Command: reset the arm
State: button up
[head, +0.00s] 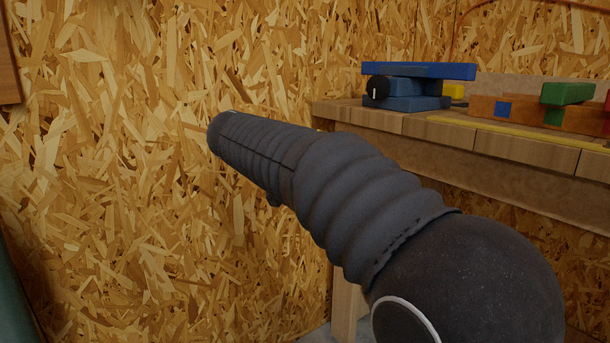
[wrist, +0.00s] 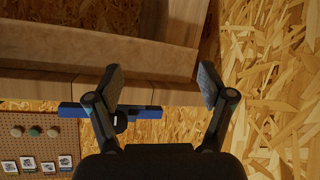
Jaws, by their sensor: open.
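My gripper (wrist: 160,86) shows in the wrist view with its two dark fingers spread wide apart. It is open and nothing is between the fingers. My arm stretches from the lower right to the middle left of the head view, in front of the chipboard wall. The gripper itself cannot be made out in the head view.
A pegboard (wrist: 60,122) shows in the wrist view.

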jog(key=s+d+f+n+g+y+p, duration=0.25)
jog(key=s+f+n, duration=0.25)
jog(key=s+f, duration=0.3)
jog(key=s+d+f+n+g+y+p, duration=0.2)
jog(key=s+d+f+n+g+y, duration=0.15)
jog(key=s+f, duration=0.45)
jog(key=s+d+r+m+y+p, duration=0.1)
jog(key=s+d+p, duration=0.2)
jog(key=s, duration=0.6)
jog(key=s+d+r+m+t+y+p, duration=0.1)
jog(key=s+d+r+y+p, duration=0.1)
jog(key=s, duration=0.8)
jog(key=shift+d+r+m+p, duration=0.2)
jog(key=shift+d+m+p, duration=0.2)
jog(key=shift+d, duration=0.75)
